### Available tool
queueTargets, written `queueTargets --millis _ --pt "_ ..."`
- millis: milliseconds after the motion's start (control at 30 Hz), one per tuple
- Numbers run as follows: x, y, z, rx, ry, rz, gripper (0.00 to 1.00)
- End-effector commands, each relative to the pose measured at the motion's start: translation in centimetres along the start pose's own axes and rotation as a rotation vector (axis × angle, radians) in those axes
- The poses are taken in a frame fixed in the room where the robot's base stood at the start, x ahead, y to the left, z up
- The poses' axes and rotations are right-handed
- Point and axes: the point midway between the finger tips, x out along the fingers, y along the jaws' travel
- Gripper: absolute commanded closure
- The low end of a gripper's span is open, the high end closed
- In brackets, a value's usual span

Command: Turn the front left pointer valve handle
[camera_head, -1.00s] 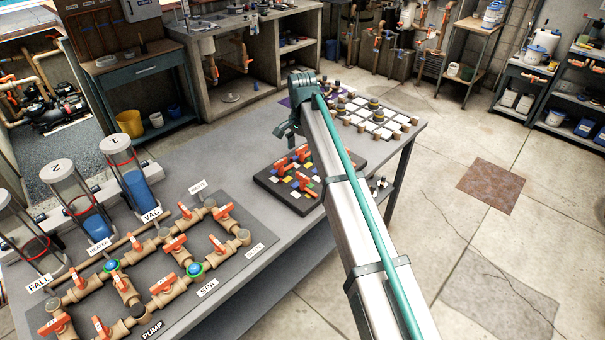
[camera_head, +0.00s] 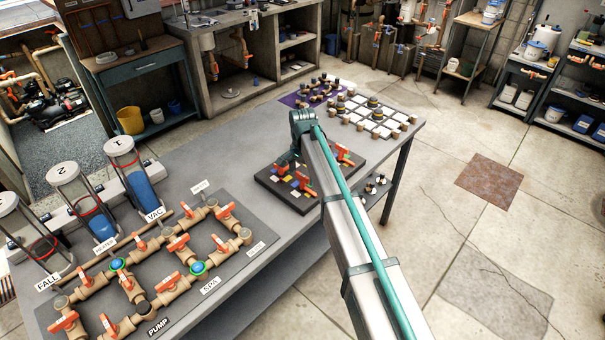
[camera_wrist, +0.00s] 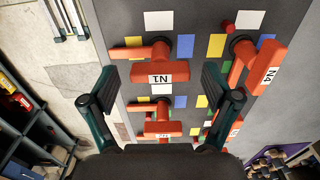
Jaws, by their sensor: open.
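The dark board (camera_head: 265,184) on the bench carries several orange pointer valve handles, partly hidden by my arm in the head view. In the wrist view, a handle marked N1 (camera_wrist: 150,52) and one marked N4 (camera_wrist: 262,62) lie along the upper part. Another orange handle (camera_wrist: 163,126) sits below N1, its label hard to read. A further one (camera_wrist: 222,124) is partly hidden behind my right finger. I cannot tell for sure which is front left. My gripper (camera_wrist: 158,82) is open above the board, its fingers either side of the N1 column, holding nothing.
The pipe panel with orange valves (camera_head: 178,243) and clear cylinders (camera_head: 128,170) stand on the bench at left. A board of white tiles (camera_head: 375,118) and a purple mat (camera_head: 292,100) lie behind. Floor at right is clear.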

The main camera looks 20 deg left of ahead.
Motion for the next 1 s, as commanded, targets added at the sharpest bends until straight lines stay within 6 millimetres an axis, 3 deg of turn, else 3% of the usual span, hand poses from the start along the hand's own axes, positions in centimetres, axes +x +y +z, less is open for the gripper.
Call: queueTargets --millis 67,433,767,1000 --pt "-0.01 0.00 0.00 0.000 0.000 0.000 0.12" --pt "-0.04 0.01 0.00 0.000 0.000 0.001 0.72" --pt "0.01 0.01 0.00 -0.043 0.000 0.001 0.72" --pt "0.09 -0.01 -0.01 -0.177 0.000 0.001 0.72"
